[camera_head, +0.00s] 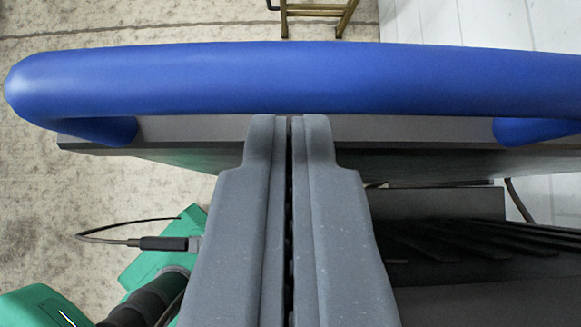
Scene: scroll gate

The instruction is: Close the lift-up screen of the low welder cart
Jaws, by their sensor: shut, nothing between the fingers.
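A thick blue bar handle (300,80) runs across the top half of the view, bending back at both ends to a grey panel edge (400,130). The panel appears to be the lift-up screen; its dark underside (430,162) shows below the edge. My gripper (289,118) is shut and empty, its fingers side by side. The fingertips are at the lower edge of the bar in the picture; I cannot tell whether they touch it. My fingers hide the middle of the panel edge.
A green machine part (160,250) with a black cable plug (163,243) is at lower left. Dark slatted parts (450,240) lie at lower right. A brass-coloured frame (315,12) stands on the floor at the top. Bare concrete floor (60,190) shows at left.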

